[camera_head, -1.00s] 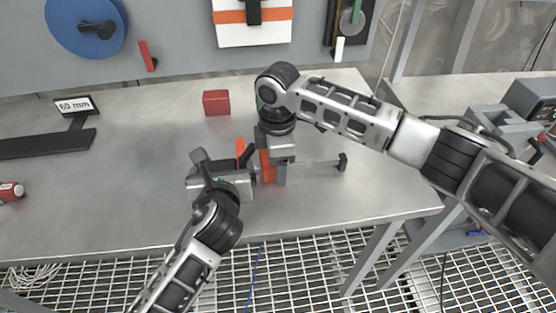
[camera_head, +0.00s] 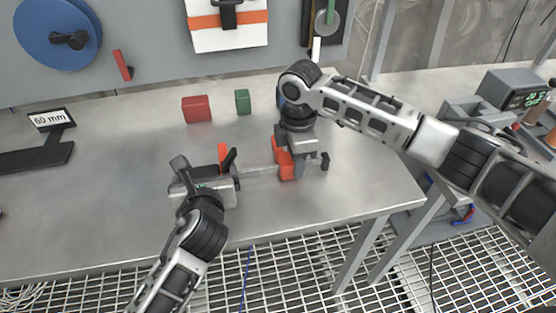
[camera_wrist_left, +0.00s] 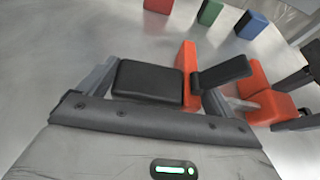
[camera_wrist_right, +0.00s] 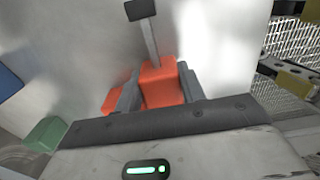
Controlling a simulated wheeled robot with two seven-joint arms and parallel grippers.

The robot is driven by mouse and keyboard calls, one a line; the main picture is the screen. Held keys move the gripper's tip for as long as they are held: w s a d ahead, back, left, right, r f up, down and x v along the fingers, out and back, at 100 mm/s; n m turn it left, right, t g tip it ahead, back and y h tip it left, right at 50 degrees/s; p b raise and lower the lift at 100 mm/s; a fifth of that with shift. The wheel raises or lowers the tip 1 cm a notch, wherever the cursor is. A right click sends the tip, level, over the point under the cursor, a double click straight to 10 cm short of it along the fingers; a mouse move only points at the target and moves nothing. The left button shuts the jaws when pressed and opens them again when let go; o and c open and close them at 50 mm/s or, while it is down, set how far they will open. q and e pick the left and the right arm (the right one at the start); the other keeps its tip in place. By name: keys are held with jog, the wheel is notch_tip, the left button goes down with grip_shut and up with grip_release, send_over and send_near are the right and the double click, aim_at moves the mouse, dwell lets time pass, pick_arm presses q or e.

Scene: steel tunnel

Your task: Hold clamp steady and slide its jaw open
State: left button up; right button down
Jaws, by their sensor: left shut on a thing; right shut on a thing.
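The clamp lies on the bench, its orange fixed jaw (camera_head: 223,153) at the left and its orange sliding jaw (camera_head: 284,160) to the right on a grey bar (camera_head: 258,170). A clear gap lies between the jaws. My left gripper (camera_head: 203,184) is shut on the clamp's body at the fixed-jaw end. In the left wrist view a black block (camera_wrist_left: 147,82) and the fixed jaw (camera_wrist_left: 189,72) show between its fingers. My right gripper (camera_head: 298,150) is shut on the sliding jaw, which shows between its fingers in the right wrist view (camera_wrist_right: 160,85). The bar's black end stop (camera_wrist_right: 140,9) is just beyond.
A red block (camera_head: 197,109), a green block (camera_head: 242,101) and a blue block (camera_wrist_left: 251,25) stand behind the clamp. A "60 mm" sign (camera_head: 52,119) is at the left. The bench front edge is close, with grating below. Bare bench lies left of the clamp.

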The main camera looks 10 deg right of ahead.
pick_arm(q)
jog(key=shift+f, duration=0.1)
pick_arm(e)
jog(key=shift+d, duration=0.1)
jog(key=c, duration=0.8)
grip_release()
jog(key=shift+c, duration=0.2)
jog(key=shift+r, duration=0.15)
notch_tip(320, 180, up, 12)
